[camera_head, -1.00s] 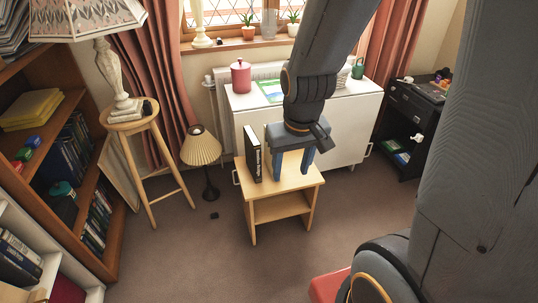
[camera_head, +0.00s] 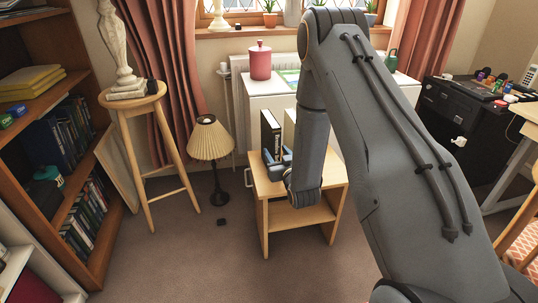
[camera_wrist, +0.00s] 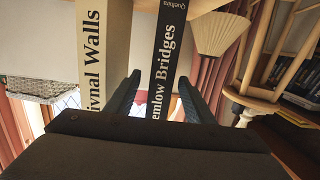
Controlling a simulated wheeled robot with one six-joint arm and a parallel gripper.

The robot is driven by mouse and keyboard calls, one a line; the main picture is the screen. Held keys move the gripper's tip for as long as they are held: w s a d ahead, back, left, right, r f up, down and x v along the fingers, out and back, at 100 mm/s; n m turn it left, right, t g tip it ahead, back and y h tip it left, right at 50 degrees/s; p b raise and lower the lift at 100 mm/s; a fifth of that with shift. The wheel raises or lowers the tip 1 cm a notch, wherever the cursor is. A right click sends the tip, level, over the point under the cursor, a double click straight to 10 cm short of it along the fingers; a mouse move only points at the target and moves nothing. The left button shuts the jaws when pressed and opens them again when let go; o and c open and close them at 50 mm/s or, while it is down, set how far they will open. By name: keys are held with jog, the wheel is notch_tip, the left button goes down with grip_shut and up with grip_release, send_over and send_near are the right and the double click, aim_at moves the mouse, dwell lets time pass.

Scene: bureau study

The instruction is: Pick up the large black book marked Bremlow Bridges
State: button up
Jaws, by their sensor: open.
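The large black book (camera_head: 270,135) stands upright on the small wooden side table, its spine facing my gripper. In the wrist view the black spine (camera_wrist: 166,50) reads "emlow Bridges", its first letters hidden low down. A cream book (camera_wrist: 103,55) reading "ivnal Walls" stands to its left; its edge shows in the head view (camera_head: 290,130). My gripper (camera_head: 277,160) is open and level in front of the spine. In the wrist view the fingers (camera_wrist: 159,82) are on either side of the black book, the left one in the gap between the books. Contact cannot be told.
The side table (camera_head: 330,190) has bare top to the right of my wrist. A white cabinet (camera_head: 255,95) with a red canister (camera_head: 260,62) stands behind it. A pleated lamp (camera_head: 210,140) and a wooden stool (camera_head: 133,102) stand to the left.

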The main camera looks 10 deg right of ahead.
notch_tip(320, 180, down, 2)
jog(key=shift+w+f+t+b, duration=0.1)
jog(key=shift+f+t+b, duration=0.05)
jog(key=shift+t+b, duration=0.35)
jog(key=shift+w, duration=0.15)
jog(key=w, duration=0.2)
jog(key=w+b, duration=0.1)
jog(key=w, duration=0.4)
jog(key=shift+w+a, duration=0.25)
jog(key=shift+a, duration=0.15)
grip_shut()
